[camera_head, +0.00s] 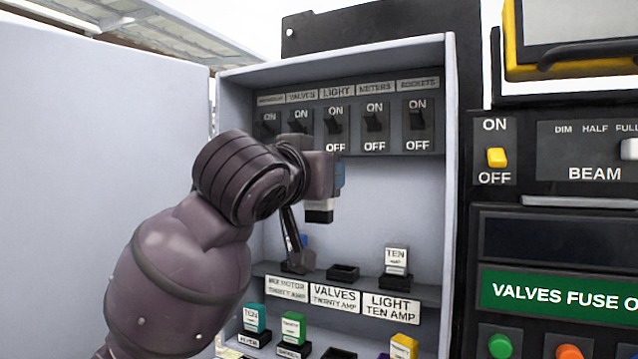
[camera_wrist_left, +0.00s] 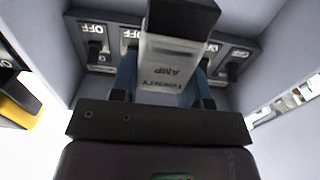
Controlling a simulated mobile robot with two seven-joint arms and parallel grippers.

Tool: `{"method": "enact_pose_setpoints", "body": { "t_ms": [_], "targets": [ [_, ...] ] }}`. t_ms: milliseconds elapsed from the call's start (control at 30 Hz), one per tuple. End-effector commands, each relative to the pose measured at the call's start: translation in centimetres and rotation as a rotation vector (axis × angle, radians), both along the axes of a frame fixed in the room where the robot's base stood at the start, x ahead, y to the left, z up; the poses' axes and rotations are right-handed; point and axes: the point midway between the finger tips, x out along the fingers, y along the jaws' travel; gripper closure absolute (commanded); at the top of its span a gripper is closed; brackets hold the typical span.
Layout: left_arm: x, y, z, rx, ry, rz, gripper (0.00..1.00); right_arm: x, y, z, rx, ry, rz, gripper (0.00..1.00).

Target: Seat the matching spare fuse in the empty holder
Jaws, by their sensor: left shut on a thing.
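My left gripper (camera_head: 326,182) is in front of the open fuse cabinet, shut on a fuse (camera_head: 318,205). The fuse hangs with its black base down. In the wrist view the held fuse (camera_wrist_left: 172,68) is pale with a dark end, lettered TWENTY AMP, between blue finger pads. The empty holder (camera_head: 343,273) is a black socket on the upper shelf above the VALVES TWENTY AMP label (camera_head: 334,298). The fuse is above it and slightly left, clearly apart. My right gripper is not in view.
The LIGHT holder beside it bears a TEN fuse (camera_head: 396,262). The holder on the left is partly hidden. Below stand a teal fuse (camera_head: 255,318), a green fuse (camera_head: 293,327), a yellow fuse (camera_head: 404,345) and an empty socket (camera_head: 338,354). Switches (camera_head: 374,118) line the top; cabinet walls flank.

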Motion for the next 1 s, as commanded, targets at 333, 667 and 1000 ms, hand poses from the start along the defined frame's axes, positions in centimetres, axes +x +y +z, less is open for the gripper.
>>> {"method": "enact_pose_setpoints", "body": {
  "t_ms": [333, 667, 1000],
  "targets": [
    [0.0, 0.0, 2.3, -0.001, -0.001, 0.000, 0.81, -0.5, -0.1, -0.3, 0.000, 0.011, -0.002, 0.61],
    [0.0, 0.0, 4.4, -0.001, 0.000, -0.001, 0.81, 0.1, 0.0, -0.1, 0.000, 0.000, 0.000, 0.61],
    [0.0, 0.0, 6.6, 0.000, -0.001, -0.001, 0.81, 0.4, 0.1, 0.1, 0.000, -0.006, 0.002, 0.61]
  ]
}}
